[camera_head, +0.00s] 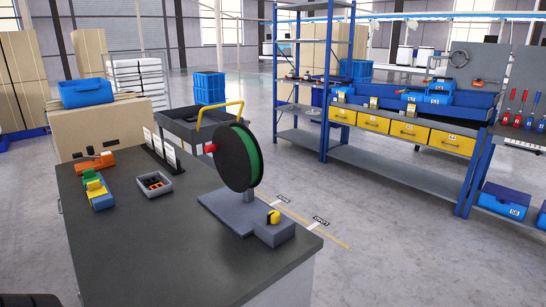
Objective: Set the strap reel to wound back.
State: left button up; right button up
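The strap reel (235,158) is a large black disc with a green band around its edge. It stands upright on a flat grey base (228,212) at the right side of the dark table. A small red part (210,148) shows at the left of the disc. A grey block (273,233) at the front of the base carries a yellow knob (273,217). I cannot tell from this view how far the reel is wound. Neither of my grippers is in view.
The dark table top (150,245) is clear in front. A small grey tray (154,185), yellow, green and blue blocks (97,190) and an orange tool (94,163) lie towards its back left. A cart (185,126) stands behind. Blue shelving (390,165) is across the floor at right.

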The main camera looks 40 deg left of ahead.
aim_at(237, 155)
jog(key=u, duration=1.65)
jog(key=l+z, duration=0.1)
